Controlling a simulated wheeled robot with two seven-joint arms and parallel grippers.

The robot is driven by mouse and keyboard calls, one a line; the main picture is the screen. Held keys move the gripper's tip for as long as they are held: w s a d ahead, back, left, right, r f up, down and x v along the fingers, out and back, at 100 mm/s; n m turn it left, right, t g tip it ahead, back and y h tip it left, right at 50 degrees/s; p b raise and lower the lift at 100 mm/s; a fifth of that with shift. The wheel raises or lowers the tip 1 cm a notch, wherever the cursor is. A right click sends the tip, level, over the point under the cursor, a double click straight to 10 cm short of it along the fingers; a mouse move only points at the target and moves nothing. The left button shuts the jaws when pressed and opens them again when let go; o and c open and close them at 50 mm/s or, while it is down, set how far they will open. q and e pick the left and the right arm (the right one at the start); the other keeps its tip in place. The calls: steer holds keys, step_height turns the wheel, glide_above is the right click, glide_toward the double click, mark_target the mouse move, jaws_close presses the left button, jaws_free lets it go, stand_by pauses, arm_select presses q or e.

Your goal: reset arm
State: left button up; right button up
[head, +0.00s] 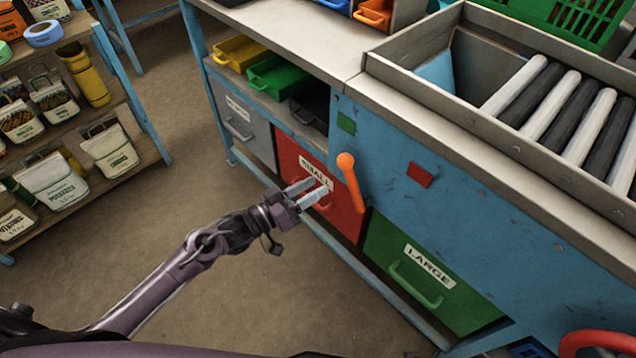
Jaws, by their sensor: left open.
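My left gripper (315,190) is in the middle of the head view at the end of my purple arm. Its two pale fingers are apart with nothing seen between them. They are in front of the red drawer (290,158) labelled SMALL and overlap its label and handle in the picture. Whether they touch the drawer I cannot tell. My right gripper is not in view.
An orange lever (350,182) sticks out right beside the fingers. A green drawer (385,272) labelled LARGE is lower right, and a grey drawer (240,120) is left. A roller conveyor (560,110) tops the bench. Shelves with sacks (110,150) stand left; floor between is clear.

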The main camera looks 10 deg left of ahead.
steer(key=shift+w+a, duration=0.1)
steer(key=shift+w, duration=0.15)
